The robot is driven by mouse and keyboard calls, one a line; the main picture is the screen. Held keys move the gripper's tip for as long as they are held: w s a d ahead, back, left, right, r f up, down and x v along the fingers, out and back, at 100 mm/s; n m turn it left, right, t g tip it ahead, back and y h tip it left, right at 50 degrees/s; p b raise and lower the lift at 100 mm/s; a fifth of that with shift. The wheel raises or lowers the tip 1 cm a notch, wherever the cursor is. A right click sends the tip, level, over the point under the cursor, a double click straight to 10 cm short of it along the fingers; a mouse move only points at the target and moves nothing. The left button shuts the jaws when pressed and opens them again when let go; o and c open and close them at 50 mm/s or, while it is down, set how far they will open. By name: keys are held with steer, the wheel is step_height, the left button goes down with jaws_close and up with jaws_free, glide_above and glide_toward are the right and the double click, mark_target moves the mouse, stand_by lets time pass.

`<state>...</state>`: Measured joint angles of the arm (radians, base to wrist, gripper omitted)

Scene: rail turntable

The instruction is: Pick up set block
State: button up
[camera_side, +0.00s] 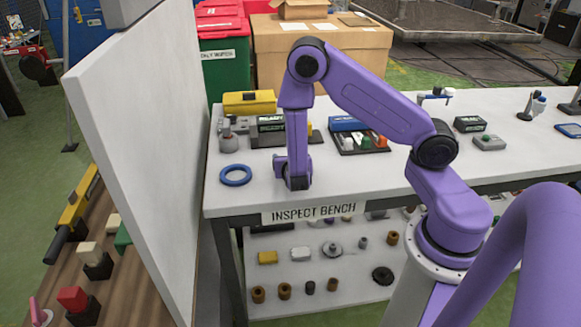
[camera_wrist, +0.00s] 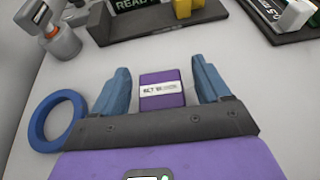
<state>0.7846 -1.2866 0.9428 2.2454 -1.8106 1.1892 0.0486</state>
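The set block is a small purple block (camera_wrist: 161,102) with a white label, seen in the wrist view on the pale bench top. It lies between the two blue fingers of my gripper (camera_wrist: 162,78), with a visible gap on each side. The fingers are apart and hold nothing. In the side view my gripper (camera_side: 293,178) is low over the front part of the bench, right of the blue ring (camera_side: 236,175). I cannot make out the block in the side view; my purple gripper seems to cover it.
The blue ring lies close by my left finger in the wrist view (camera_wrist: 39,124). A dark holder with a READY sign (camera_wrist: 157,23) stands behind the block. A grey fixture (camera_side: 229,141) and a dark tray (camera_side: 345,146) are near. A tall white panel (camera_side: 140,130) stands left.

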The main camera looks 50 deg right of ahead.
steer(key=c, duration=1.2)
steer(key=shift+o, duration=0.2)
steer(key=shift+r, duration=0.2)
